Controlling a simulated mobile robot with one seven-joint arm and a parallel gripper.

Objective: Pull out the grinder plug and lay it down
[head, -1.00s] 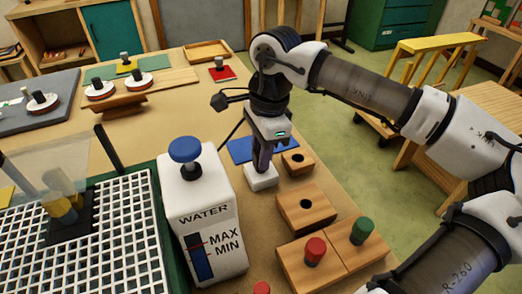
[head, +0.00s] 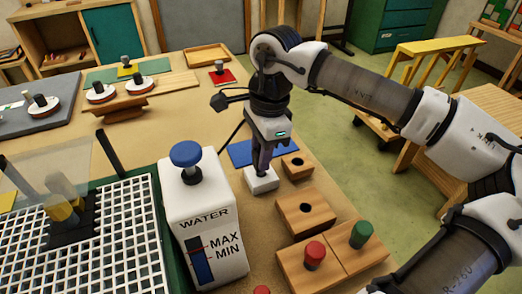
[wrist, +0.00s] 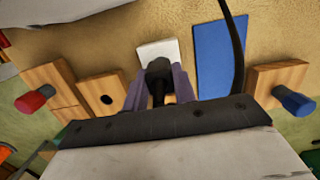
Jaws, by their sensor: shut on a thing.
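My gripper (head: 262,170) points down at a small white block (head: 262,181) that looks like the socket, on the table right of the water bottle. Its fingers are shut on the black plug (wrist: 158,72), which shows between them in the wrist view. The white block (wrist: 158,48) lies just beyond the plug there. I cannot tell whether the plug's pins are inside the block. A black cord (wrist: 238,55) hangs on the right of the wrist view. A blue mat (head: 250,152) lies flat beside the block.
Wooden blocks with holes (head: 305,210) stand close on the right, some holding red (head: 315,253) and green (head: 361,235) knobs. The white water bottle (head: 205,230) stands front left, beside a white grid (head: 90,245). Bare tabletop lies behind the bottle.

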